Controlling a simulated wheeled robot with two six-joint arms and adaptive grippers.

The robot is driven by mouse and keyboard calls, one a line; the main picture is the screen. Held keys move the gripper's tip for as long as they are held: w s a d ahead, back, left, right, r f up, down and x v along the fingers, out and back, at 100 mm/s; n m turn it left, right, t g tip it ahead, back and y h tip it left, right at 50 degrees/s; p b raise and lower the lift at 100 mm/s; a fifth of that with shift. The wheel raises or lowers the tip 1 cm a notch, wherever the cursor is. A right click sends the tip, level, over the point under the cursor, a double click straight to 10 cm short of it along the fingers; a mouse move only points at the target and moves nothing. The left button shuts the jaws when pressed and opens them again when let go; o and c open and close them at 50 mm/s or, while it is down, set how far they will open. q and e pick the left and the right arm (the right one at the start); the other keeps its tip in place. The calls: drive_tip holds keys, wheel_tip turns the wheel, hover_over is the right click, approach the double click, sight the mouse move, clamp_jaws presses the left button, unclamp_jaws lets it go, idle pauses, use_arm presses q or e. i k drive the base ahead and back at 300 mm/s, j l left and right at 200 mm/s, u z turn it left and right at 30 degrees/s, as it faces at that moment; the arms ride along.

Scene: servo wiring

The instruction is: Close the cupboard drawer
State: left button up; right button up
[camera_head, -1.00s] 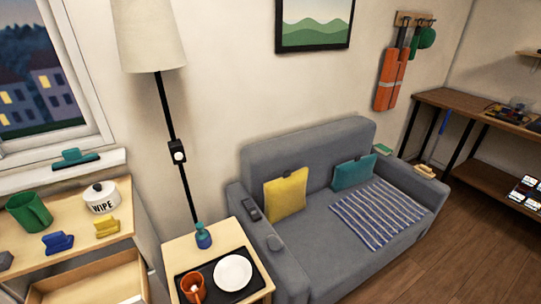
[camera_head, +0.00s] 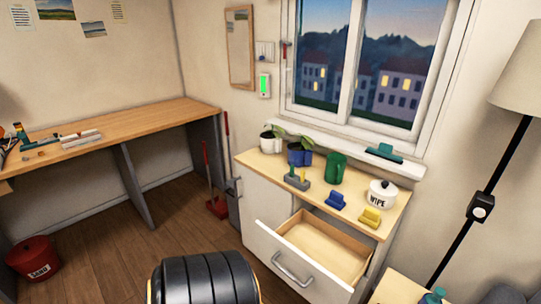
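The white cupboard (camera_head: 265,205) with a wooden top stands under the window, right of the middle. Its drawer (camera_head: 325,245) is pulled open and its wooden inside looks empty. The drawer's white front carries a grey bar handle (camera_head: 291,270). Neither of my grippers can be seen.
On the cupboard top stand potted plants (camera_head: 299,153), a green mug (camera_head: 335,168) and a white WIPE pot (camera_head: 382,193). A red SAND bucket (camera_head: 34,257) stands at left. A wooden desk (camera_head: 110,128) lines the left wall.

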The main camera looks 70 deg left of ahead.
sight(323, 264)
drive_tip(key=u, duration=1.75)
drive_tip(key=z, duration=0.35)
